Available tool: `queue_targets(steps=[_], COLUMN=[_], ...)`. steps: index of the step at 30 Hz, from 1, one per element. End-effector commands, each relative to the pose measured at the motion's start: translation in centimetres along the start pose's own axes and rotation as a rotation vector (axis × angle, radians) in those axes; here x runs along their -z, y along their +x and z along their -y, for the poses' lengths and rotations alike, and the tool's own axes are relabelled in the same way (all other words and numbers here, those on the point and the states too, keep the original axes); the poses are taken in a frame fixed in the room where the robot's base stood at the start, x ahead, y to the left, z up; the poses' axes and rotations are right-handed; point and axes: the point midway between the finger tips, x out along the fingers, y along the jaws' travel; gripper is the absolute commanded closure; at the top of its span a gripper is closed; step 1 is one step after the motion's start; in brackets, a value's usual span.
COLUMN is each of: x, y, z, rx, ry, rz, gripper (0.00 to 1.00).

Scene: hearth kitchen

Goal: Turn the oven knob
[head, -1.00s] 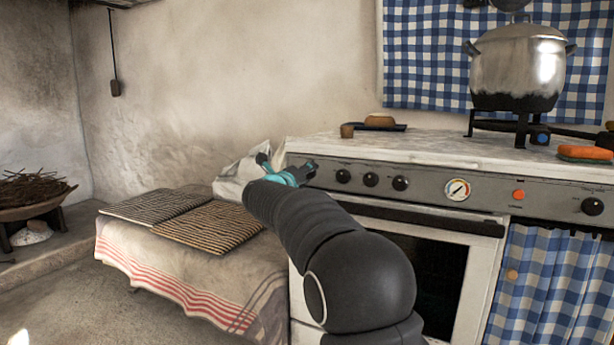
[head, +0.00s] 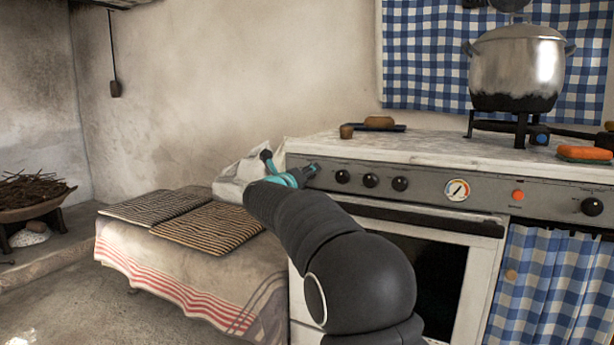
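The oven's grey control panel (head: 430,188) runs below the stove top. Three black knobs, the left one (head: 342,176), the middle one (head: 371,180) and the right one (head: 400,184), sit together on its left part. Another black knob (head: 592,206) is at the far right. My gripper (head: 290,170), with teal and dark parts, is at the panel's left end, left of the three knobs. I see it from behind and cannot make out its fingertips. Whether it touches a knob or holds anything is hidden.
A dial gauge (head: 456,190) and an orange button (head: 518,195) are on the panel. The oven door handle (head: 420,220) juts out below. A cloth-covered table with two ridged racks (head: 208,228) stands left. A pot (head: 518,68) stands on the stove.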

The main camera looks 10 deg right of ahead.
Motion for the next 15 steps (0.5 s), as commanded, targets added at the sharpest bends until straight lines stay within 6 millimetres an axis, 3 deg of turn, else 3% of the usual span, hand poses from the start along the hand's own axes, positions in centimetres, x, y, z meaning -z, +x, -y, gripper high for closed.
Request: queue_targets(steps=[11, 15], x=[-0.3, -0.3], y=[-0.3, -1.5], z=[-0.1, -0.1], rx=[-0.004, -0.004], ry=[-0.001, -0.001], rz=[0.006, 0.006], gripper=[0.35, 0.35])
